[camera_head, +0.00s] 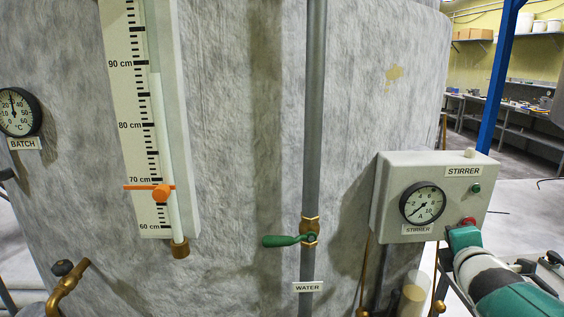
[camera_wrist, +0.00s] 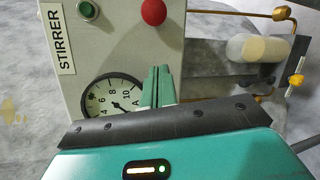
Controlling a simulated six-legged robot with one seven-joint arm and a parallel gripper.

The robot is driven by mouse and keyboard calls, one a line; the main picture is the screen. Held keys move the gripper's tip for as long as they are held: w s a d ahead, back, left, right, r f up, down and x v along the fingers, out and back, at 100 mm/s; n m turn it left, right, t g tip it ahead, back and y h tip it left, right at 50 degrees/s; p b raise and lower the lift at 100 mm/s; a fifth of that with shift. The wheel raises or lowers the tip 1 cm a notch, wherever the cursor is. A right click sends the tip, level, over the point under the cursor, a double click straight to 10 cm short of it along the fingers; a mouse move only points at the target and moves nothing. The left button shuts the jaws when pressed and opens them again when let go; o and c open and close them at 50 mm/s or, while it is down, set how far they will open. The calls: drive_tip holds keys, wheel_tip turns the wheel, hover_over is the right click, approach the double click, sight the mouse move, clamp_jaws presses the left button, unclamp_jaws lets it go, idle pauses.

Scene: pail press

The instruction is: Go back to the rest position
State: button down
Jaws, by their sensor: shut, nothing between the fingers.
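My gripper (camera_head: 463,238) is at the right of the head view, by the lower right corner of the grey stirrer box (camera_head: 393,185). Its green fingers are shut with nothing between them. In the head view the fingertips appear just below the red button (camera_head: 467,221); whether they touch the box cannot be told. In the wrist view the closed fingers (camera_wrist: 158,86) stand in front of the box, beside the ammeter (camera_wrist: 112,98). The red button (camera_wrist: 153,11) and green button (camera_wrist: 88,10) show above them there, clear of the fingers.
A grey tank (camera_head: 240,130) fills the background. On it are a level scale (camera_head: 135,100) with an orange marker (camera_head: 161,193), a BATCH thermometer (camera_head: 18,112), and a water pipe (camera_head: 315,120) with a green-handled valve (camera_head: 285,240). Brass pipework (camera_head: 68,285) juts out at lower left.

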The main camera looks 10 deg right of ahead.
drive_tip(key=s+a+f+m+g+y, duration=0.2)
drive_tip(key=s+a+f+m, duration=0.1)
drive_tip(key=a, duration=0.6)
drive_tip(key=s+a+f+m+g+y, duration=0.2)
drive_tip(key=s+a+f+m+g, duration=0.1)
drive_tip(key=s+a+m, duration=0.3)
drive_tip(key=s+a+f+m+g+y, duration=0.2)
drive_tip(key=s+a+f+m+g, duration=0.1)
drive_tip(key=a+m, duration=0.5)
drive_tip(key=s+a, duration=0.1)
drive_tip(key=a, duration=0.2)
drive_tip(key=shift+s+a, duration=0.35)
drive_tip(key=shift+a, duration=0.05)
drive_tip(key=shift+d+f, duration=0.1)
drive_tip(key=shift+d, duration=0.2)
